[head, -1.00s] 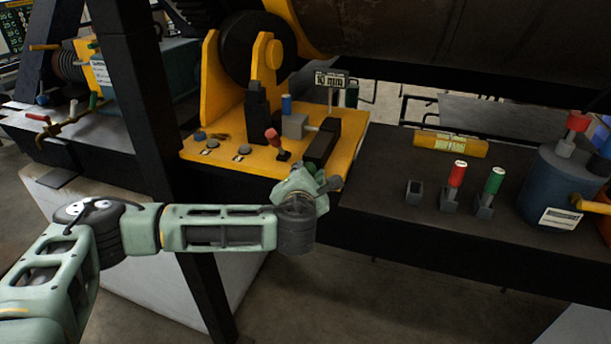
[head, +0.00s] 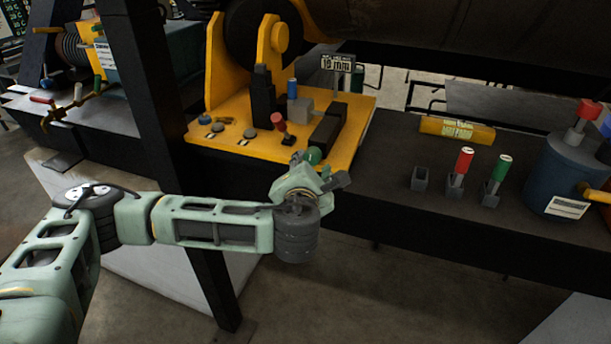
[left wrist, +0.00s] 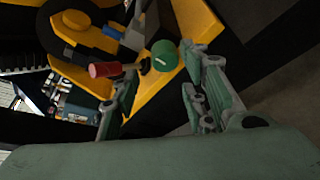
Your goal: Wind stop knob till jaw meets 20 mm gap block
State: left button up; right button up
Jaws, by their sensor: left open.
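A green round knob (head: 313,155) sits at the front of the yellow plate (head: 215,145), at the near end of a long black block (head: 327,130). I take it for the stop knob. A grey block (head: 300,107) stands behind the black block; I cannot tell whether they touch, or which is the gap block. My left gripper (head: 325,180) is just in front of the green knob. In the left wrist view the open fingers (left wrist: 163,88) stand either side of empty space, with the green knob (left wrist: 165,56) just beyond the tips. My right gripper is not in view.
A red-topped lever (head: 277,119), a blue-topped part (head: 292,88) and a sign in mm (head: 338,63) stand on the plate. Right of it are a yellow level (head: 457,129), red and green handles in holders, and a blue canister (head: 560,180). A dark post (head: 150,100) stands left.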

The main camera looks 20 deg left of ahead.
pick_arm(q)
jog(key=v, duration=0.6)
dwell(0.5)
